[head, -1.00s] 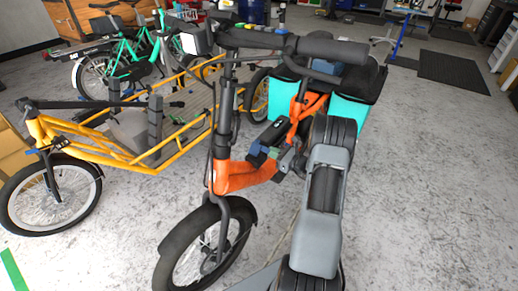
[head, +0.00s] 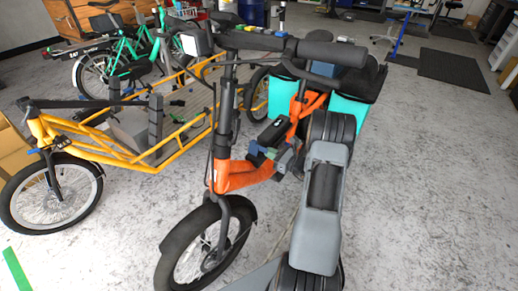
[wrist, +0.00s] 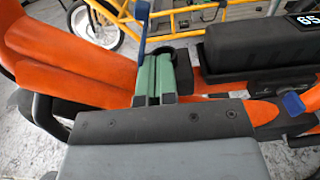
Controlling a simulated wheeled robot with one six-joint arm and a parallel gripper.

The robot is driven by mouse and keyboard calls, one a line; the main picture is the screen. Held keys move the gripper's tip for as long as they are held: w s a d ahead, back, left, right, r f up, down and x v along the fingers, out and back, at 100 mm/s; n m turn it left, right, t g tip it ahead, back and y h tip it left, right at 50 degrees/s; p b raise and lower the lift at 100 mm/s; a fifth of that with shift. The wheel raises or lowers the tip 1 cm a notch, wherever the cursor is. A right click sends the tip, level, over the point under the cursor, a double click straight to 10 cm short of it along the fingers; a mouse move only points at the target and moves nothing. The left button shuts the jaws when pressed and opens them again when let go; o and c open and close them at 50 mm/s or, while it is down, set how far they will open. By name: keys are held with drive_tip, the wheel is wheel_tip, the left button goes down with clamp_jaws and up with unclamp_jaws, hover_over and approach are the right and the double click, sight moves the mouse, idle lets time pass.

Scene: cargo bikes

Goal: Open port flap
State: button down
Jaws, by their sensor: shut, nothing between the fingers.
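The orange cargo bike (head: 245,175) stands upright in front of me in the head view, its frame running across the wrist view (wrist: 80,75). A thin blue piece (wrist: 143,22), which looks like the port flap seen nearly edge-on, stands up from the frame in the wrist view. A dark round part (wrist: 183,58), perhaps the port, sits just right of its foot. My gripper (wrist: 156,62) has green fingers, shut and empty, with the tips right at the foot of the blue piece. I cannot tell whether they touch.
A black battery (wrist: 258,45) marked 65 lies along the frame right of my fingers. A blue knob (wrist: 291,103) sits below it. The handlebar (head: 255,40) and turquoise bags (head: 350,115) are close to my arm. A yellow cargo bike (head: 110,150) stands left.

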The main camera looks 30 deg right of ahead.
drive_tip(key=v, duration=0.8)
drive_tip(key=shift+r+p, duration=0.15)
drive_tip(key=shift+p, duration=0.25)
idle(0.7)
drive_tip(key=shift+a, duration=0.15)
idle(0.4)
